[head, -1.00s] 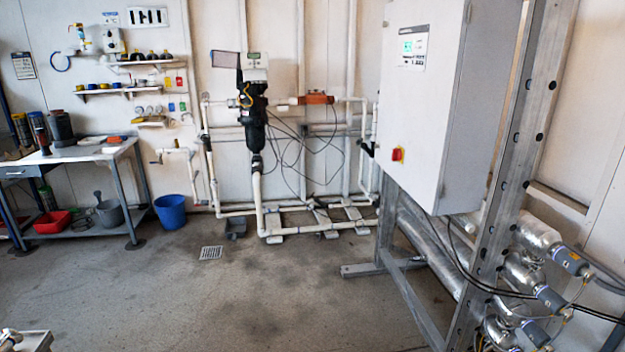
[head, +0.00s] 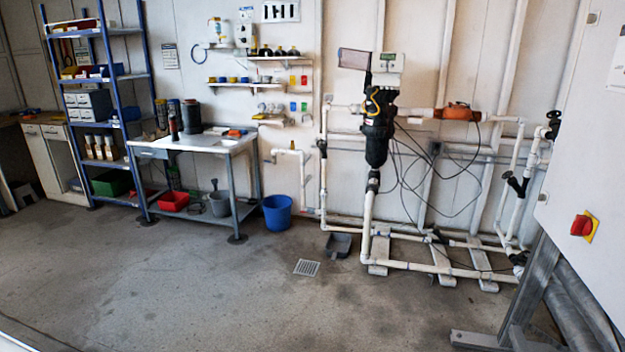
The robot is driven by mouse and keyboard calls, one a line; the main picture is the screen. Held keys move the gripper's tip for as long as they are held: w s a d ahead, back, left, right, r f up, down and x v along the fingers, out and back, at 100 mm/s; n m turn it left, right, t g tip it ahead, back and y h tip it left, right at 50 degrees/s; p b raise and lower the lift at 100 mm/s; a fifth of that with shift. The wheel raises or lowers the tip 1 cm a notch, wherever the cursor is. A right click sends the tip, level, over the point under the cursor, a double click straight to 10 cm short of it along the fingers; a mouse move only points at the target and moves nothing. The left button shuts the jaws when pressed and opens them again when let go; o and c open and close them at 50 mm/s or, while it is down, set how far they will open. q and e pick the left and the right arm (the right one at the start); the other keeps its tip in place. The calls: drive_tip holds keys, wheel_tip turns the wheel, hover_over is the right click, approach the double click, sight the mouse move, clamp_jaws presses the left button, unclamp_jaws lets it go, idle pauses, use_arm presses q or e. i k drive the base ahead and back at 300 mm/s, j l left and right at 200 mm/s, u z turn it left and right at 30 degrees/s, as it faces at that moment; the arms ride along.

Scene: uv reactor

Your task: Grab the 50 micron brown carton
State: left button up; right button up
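I cannot single out a 50 micron brown carton, and no label can be read at this distance. A blue shelving rack (head: 127,110) at the back left holds small boxes and bins. Grey-white boxes (head: 88,105) stand on its middle shelf, and small yellow and brown-red items (head: 82,72) sit higher up. Pale upright cylinders (head: 100,147) stand on a lower shelf. Neither of my grippers is in view.
A workbench (head: 200,143) with tools stands right of the rack, a blue bucket (head: 277,212) beside it. White piping (head: 430,268) and a control cabinet (head: 590,150) fill the right. The concrete floor (head: 190,290) in front is clear, with a drain grate (head: 306,268).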

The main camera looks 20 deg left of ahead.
sight(100, 150)
drive_tip(key=i+u, duration=0.25)
drive_tip(key=i, duration=0.45)
drive_tip(key=i+u, duration=0.25)
drive_tip(key=i, duration=0.45)
drive_tip(key=i+u, duration=0.45)
drive_tip(key=i, duration=0.15)
drive_tip(key=i+l+u, duration=0.25)
drive_tip(key=i+u, duration=0.15)
drive_tip(key=i, duration=0.15)
drive_tip(key=i+j+u, duration=0.15)
drive_tip(key=i+u, duration=1)
drive_tip(key=i+l+u, duration=0.1)
drive_tip(key=i+u, duration=0.25)
drive_tip(key=i, duration=1.7)
drive_tip(key=i+j+z, duration=0.1)
drive_tip(key=i, duration=0.65)
drive_tip(key=i+j+z, duration=0.15)
drive_tip(key=i+z, duration=0.25)
drive_tip(key=i+j+z, duration=1.25)
drive_tip(key=j, duration=0.2)
drive_tip(key=j+z, duration=0.15)
drive_tip(key=j, duration=0.15)
drive_tip(key=i, duration=0.05)
